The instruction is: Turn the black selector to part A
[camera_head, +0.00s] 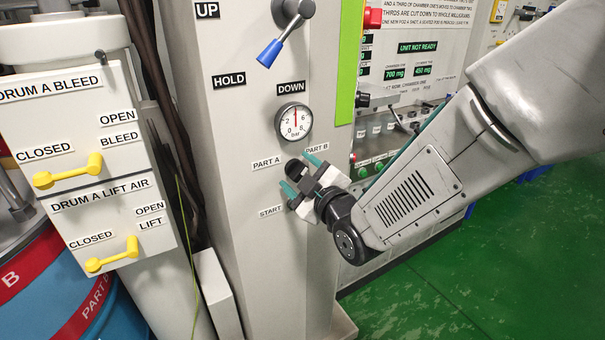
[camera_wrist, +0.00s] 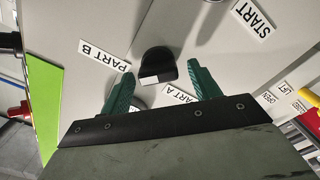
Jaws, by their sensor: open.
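The black selector (camera_head: 293,169) is on the grey column, between the PART A label (camera_head: 267,163) and the PART B label (camera_head: 317,148). My gripper (camera_head: 300,175) hides part of it in the head view. In the wrist view the selector (camera_wrist: 157,62) is a black knob with a white mark on its near end. My gripper (camera_wrist: 161,74) is open, with one green finger on either side of the knob's near end. Gaps show on both sides. In that view PART B (camera_wrist: 103,64) lies left of the knob and PART A (camera_wrist: 180,94) lies below right, partly covered.
A pressure gauge (camera_head: 294,121) sits just above the selector. A START label (camera_head: 270,211) is below it. A blue-handled lever (camera_head: 284,36) is higher up. Yellow-handled valve panels (camera_head: 75,120) stand at the left. Green floor (camera_head: 440,290) is clear at the right.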

